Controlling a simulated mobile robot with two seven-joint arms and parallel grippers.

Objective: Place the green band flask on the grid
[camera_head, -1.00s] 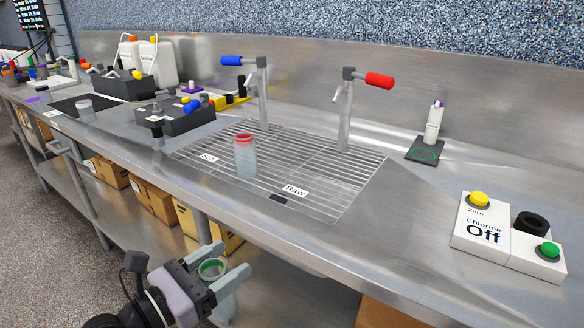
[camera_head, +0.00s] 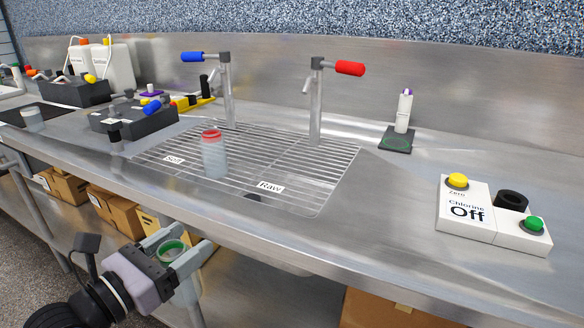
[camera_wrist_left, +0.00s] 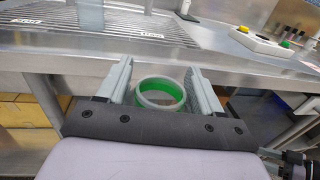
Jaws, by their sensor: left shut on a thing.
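The green band flask (camera_head: 172,250) is held between the fingers of my left gripper (camera_head: 186,250), in front of and below the counter's front edge. In the left wrist view its green-ringed round mouth (camera_wrist_left: 160,95) sits between the two grey fingers; its lower body is hidden there.
Two taps, with blue (camera_head: 192,57) and red (camera_head: 350,68) handles, stand at the grid's back edge. A "Chlorine Off" box (camera_head: 466,212) is at right. Cardboard boxes (camera_head: 115,210) sit on the shelf below. The grid's right half is clear.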

